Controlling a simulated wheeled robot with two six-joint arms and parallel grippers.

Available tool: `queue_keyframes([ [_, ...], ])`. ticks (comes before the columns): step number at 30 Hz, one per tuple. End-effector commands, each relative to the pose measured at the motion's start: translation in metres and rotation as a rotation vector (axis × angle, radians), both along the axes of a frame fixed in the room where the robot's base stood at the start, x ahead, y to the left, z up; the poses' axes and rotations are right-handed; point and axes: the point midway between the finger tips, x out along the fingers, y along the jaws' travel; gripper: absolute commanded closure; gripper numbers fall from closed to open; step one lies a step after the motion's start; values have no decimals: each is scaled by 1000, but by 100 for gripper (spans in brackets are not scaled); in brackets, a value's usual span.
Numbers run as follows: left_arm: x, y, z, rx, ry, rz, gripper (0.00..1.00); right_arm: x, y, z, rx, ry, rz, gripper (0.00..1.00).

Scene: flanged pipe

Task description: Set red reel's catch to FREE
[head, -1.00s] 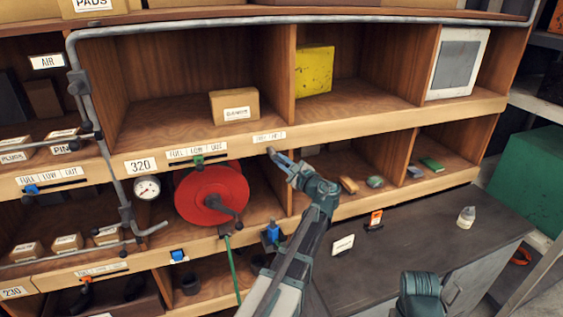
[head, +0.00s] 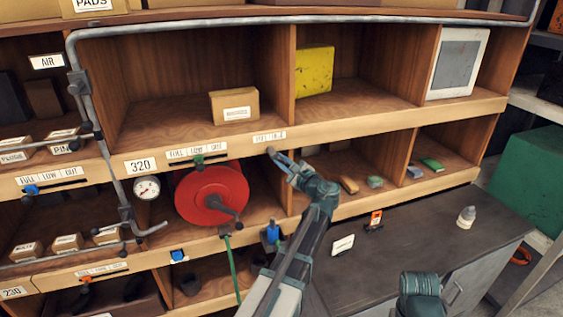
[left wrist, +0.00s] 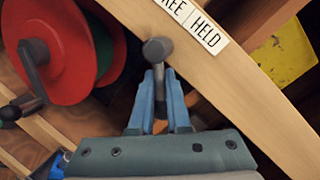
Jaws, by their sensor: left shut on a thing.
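The red reel (head: 212,193) sits in the middle row of the shelf, with a dark crank on its front; it also shows in the left wrist view (left wrist: 62,50). A white FREE | HELD label (head: 269,137) is on the wooden rail to its upper right. The catch, a grey round-headed lever (left wrist: 157,50), stands out from the rail beside this label in the left wrist view. My left gripper (head: 274,157) is shut on the catch, its blue fingers around the stem. I cannot tell which word the catch points to.
A green hose (head: 234,268) hangs below the reel, near a blue-handled valve (head: 272,234). A pressure gauge (head: 147,188) and grey pipe (head: 111,170) are left of the reel. A dark worktop (head: 430,222) lies to the right, mostly clear.

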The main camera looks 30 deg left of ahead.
Motion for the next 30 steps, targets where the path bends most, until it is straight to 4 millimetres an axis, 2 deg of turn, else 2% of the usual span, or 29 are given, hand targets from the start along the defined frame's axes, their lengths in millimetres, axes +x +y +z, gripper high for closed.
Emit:
queue_keyframes([
  [17, -1, 0, -3, 14, 21, 0, 100, 0, 0, -4, 0, 0, 0, 100],
  [30, -10, 7, -12, 220, 262, 1, 100, 0, 0, -31, 0, -1, -1, 100],
])
